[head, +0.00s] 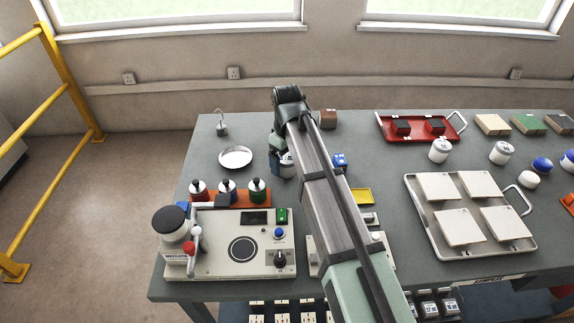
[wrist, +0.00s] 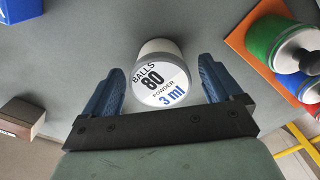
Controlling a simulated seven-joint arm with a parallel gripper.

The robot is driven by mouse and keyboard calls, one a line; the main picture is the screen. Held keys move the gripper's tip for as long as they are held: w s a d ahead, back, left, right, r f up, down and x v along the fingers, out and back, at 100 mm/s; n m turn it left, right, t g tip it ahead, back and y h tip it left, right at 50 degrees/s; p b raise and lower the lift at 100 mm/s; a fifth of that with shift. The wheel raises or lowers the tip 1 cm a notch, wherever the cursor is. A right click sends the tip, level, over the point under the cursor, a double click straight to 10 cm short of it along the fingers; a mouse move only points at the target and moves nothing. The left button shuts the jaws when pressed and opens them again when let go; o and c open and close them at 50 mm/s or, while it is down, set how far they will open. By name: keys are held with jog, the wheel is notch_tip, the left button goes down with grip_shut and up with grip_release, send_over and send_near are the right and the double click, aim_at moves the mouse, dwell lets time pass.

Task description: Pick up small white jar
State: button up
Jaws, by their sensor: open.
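A small white jar (wrist: 160,75) with a grey-and-white lid reading "BALLS 80 POWDER 3 ml" is in the wrist view. It is between the two blue fingers of my gripper (wrist: 162,68), with a visible gap on each side. My gripper is open and points down at it. In the head view the jar (head: 287,166) stands on the table below my gripper (head: 277,152), partly hidden by my arm. Other white jars (head: 439,150) (head: 502,152) and a smaller white one (head: 529,179) stand on the right of the table.
A shallow metal dish (head: 235,157) lies left of the jar. An orange rack (head: 240,199) of bottles and a mixer device (head: 230,262) are nearer. A blue block (head: 340,160) and a brown block (head: 328,118) are to the right. A tray of tiles (head: 420,222) lies further right.

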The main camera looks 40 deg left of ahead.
aim_at(287, 158)
jog(key=shift+f, duration=0.9)
jog(key=shift+c, duration=0.2)
jog(key=c, duration=1.2)
jog(key=shift+o, duration=0.2)
jog(key=shift+r, duration=0.15)
notch_tip(287, 158, up, 10)
jog(key=shift+f, duration=0.1)
